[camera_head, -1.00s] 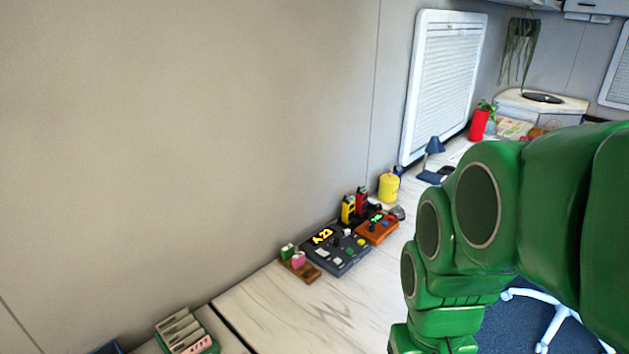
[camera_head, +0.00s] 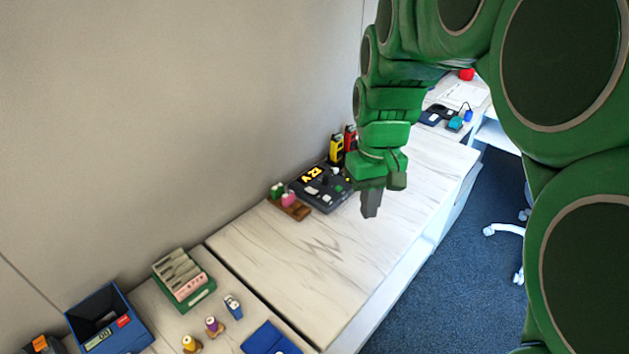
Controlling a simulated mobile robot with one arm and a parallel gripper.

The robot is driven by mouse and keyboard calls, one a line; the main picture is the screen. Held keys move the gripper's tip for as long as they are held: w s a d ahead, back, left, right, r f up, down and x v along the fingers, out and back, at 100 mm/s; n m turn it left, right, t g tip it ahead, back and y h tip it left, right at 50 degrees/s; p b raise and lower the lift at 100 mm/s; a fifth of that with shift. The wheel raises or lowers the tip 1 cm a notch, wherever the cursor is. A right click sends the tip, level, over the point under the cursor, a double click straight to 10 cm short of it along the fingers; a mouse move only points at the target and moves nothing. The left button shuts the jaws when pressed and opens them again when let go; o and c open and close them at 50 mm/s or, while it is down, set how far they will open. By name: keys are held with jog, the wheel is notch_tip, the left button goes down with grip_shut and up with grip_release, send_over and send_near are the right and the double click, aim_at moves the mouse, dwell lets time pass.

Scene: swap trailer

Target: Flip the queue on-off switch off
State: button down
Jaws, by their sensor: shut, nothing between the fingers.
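The dark queue console (camera_head: 323,198) sits on the white marbled desk against the wall, with a lit yellow display, pale buttons and small dark knobs on top. At this size I cannot tell which control is the on-off switch or how it is set. My gripper (camera_head: 370,212) hangs at the end of my green arm, pointing down, to the right of the console in the picture and apart from it. It is shut and empty. My arm hides the orange device beside the console.
A wooden stamp holder (camera_head: 293,208) stands left of the console, and yellow (camera_head: 336,150) and red (camera_head: 350,138) handhelds stand behind it. A green card tray (camera_head: 184,280) and a blue box (camera_head: 108,318) are nearer. The marbled desktop (camera_head: 310,255) in front is clear.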

jog(key=w+a+f+n+t, duration=0.1)
jog(key=w+a+f+n, duration=0.1)
jog(key=w, duration=0.9)
jog(key=w+a+f+n, duration=0.1)
jog(key=w+f, duration=0.1)
jog(key=w, duration=0.8)
jog(key=n+t, duration=0.1)
jog(key=n, duration=0.2)
send_over(314, 190)
notch_tip(314, 190, down, 10)
jog(key=shift+s+d+y, duration=0.15)
jog(key=shift+s+y, duration=0.15)
jog(key=shift+y, duration=0.1)
jog(key=shift+f, duration=0.15)
jog(key=f, duration=0.6)
jog(key=w+a+f, duration=0.1)
jog(key=f, duration=0.2)
jog(key=shift+f, duration=0.3)
jog(key=f, duration=0.2)
jog(key=s+f, duration=0.1)
jog(key=shift+d+f, duration=0.15)
jog(key=shift+d, duration=0.25)
jog(key=shift+d+f, duration=0.1)
jog(key=shift+f, duration=0.25)
